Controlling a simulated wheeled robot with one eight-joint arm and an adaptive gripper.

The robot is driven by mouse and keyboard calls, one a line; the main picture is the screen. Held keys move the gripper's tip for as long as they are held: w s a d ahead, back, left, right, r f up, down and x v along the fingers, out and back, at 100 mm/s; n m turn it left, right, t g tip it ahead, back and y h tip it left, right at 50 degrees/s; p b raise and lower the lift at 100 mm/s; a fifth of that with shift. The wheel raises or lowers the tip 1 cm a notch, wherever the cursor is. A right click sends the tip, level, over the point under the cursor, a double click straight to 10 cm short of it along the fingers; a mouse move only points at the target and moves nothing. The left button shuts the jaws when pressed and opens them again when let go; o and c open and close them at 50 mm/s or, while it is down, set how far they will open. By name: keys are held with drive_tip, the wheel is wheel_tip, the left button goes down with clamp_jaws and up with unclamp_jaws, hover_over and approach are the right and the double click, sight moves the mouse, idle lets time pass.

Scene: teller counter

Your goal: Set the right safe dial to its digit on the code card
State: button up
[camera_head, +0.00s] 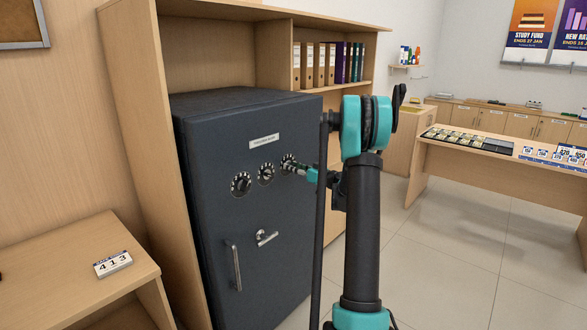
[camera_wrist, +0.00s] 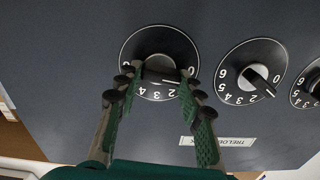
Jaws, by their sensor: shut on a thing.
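The dark grey safe (camera_head: 215,135) stands in the wooden shelving with three dials in a row. The right dial (camera_head: 288,160) is partly covered by my gripper (camera_head: 300,169). In the wrist view, turned upside down, the right dial (camera_wrist: 140,45) is at the left, and my gripper (camera_wrist: 158,82) is shut on its knob (camera_wrist: 158,64). The knob's white mark points right in that view, near the 0 and 1; the exact digit is hard to tell. The code card (camera_head: 113,263) on the low desk reads 413.
The middle dial (camera_head: 265,172) and left dial (camera_head: 241,184) sit beside it. A nameplate (camera_head: 264,141) is above the dials. Binders (camera_head: 319,65) fill the shelf. Open floor lies to the right.

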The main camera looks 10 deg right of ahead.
drive_tip(key=shift+w+d+f+m, duration=0.1)
drive_tip(key=shift+m, duration=3.95)
drive_tip(key=shift+w+d+m, duration=0.1)
drive_tip(key=shift+m, duration=3.95)
drive_tip(key=o, duration=1.2)
drive_tip(key=shift+c, duration=0.2)
drive_tip(key=v, duration=1.2)
